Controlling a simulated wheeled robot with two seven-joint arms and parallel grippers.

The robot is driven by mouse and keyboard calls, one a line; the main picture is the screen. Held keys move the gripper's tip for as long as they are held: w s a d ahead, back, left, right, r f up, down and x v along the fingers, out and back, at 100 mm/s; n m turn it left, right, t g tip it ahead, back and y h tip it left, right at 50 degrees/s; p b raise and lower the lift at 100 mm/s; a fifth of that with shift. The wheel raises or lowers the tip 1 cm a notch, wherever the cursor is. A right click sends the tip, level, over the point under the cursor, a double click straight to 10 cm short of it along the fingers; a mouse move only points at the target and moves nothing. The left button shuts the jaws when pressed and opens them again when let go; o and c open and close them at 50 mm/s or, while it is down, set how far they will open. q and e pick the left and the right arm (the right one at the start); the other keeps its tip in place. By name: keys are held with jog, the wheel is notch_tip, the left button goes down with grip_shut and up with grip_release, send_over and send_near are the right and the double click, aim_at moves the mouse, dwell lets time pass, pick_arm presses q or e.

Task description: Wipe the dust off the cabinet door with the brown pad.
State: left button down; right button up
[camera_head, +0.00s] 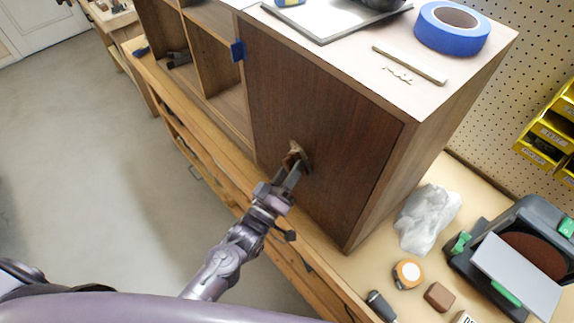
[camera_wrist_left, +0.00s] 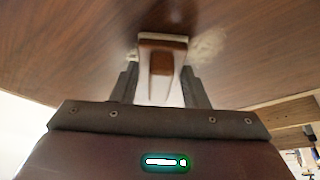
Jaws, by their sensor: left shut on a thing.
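The brown cabinet door (camera_head: 335,115) stands closed on the front of the wooden cabinet. My left gripper (camera_head: 291,175) is shut on the handle of the brown pad (camera_head: 296,155), whose face is at the door, low and left of its middle. The pad (camera_wrist_left: 162,55) also shows between the fingers in the left wrist view, against or very close to the door (camera_wrist_left: 80,50). Pale dust (camera_wrist_left: 208,45) shows on the door right of the pad, with a fainter trace to its left. The pad's wiping face is hidden. My right gripper is not in view.
On the cabinet top lie a blue tape roll (camera_head: 452,27) and a thin wooden strip (camera_head: 409,64). A clear plastic bag (camera_head: 428,217), a round tan object (camera_head: 408,273), a brown block (camera_head: 439,296) and a grey case (camera_head: 520,245) lie on the bench. Open shelves (camera_head: 215,60) are left.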

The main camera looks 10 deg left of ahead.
pick_arm(q)
jog(key=shift+s+d+r+p, duration=0.1)
jog(key=shift+s+d+p, duration=0.1)
jog(key=shift+s+d, duration=1)
jog(key=shift+s+d+p, duration=0.15)
jog(key=shift+s+d, duration=0.7)
jog(key=shift+d, duration=0.55)
jog(key=shift+r+p, duration=0.8)
jog(key=shift+r, duration=0.1)
jog(key=shift+w, duration=0.1)
jog(key=shift+a, duration=0.15)
jog(key=shift+w+a+f, duration=0.1)
jog(key=shift+w+a, duration=1.05)
jog(key=shift+a, duration=0.3)
jog(key=shift+w+a, duration=1.15)
jog(key=shift+a, duration=0.3)
jog(key=shift+w+a+b, duration=0.4)
jog(key=shift+w+a, duration=0.75)
jog(key=shift+a, duration=0.35)
jog(key=shift+w+a+b, duration=0.4)
jog(key=shift+w+a, duration=0.75)
jog(key=shift+a, duration=0.3)
